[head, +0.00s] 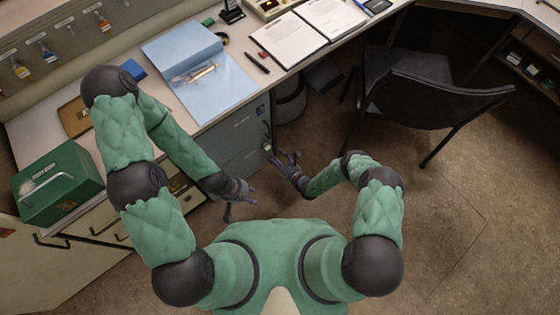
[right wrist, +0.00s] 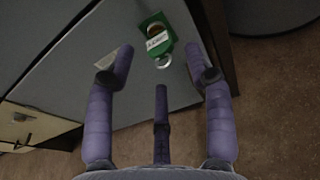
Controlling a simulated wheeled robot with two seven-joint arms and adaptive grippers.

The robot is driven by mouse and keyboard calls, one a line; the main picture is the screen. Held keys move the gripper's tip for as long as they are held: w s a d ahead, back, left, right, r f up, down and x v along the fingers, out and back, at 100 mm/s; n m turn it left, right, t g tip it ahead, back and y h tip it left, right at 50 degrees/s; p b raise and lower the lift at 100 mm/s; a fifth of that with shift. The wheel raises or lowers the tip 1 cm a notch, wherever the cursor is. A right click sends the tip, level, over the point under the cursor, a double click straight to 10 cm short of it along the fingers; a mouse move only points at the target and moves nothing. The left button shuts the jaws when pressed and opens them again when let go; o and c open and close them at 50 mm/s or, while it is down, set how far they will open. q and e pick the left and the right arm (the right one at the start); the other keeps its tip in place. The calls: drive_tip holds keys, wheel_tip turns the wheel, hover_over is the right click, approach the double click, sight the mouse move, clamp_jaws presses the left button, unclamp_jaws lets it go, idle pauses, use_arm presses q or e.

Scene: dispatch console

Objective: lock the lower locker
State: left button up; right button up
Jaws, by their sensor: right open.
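The grey lockers (head: 236,131) are set under the desk, one door above the other. In the right wrist view a seam parts two grey panels (right wrist: 60,85). On the larger panel is a green piece (right wrist: 153,27) with a white label, a brassy round part and a metal ring (right wrist: 163,61). I cannot tell whether the lock is turned. My right gripper (head: 279,157) is open, facing the locker front; its fingers (right wrist: 160,75) are spread below and beside the green piece, with nothing between them. My left gripper (head: 241,207) is open and empty, near the drawers.
A black chair (head: 430,95) stands to the right, and a bin (head: 291,103) sits under the desk beside the lockers. A green box (head: 58,185) and a blue folder (head: 205,75) lie on the desk. The floor (head: 450,215) at right is clear.

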sight(269, 150)
drive_tip(key=shift+x, duration=2.65)
clamp_jaws()
drive_tip(key=shift+s+a, duration=0.1)
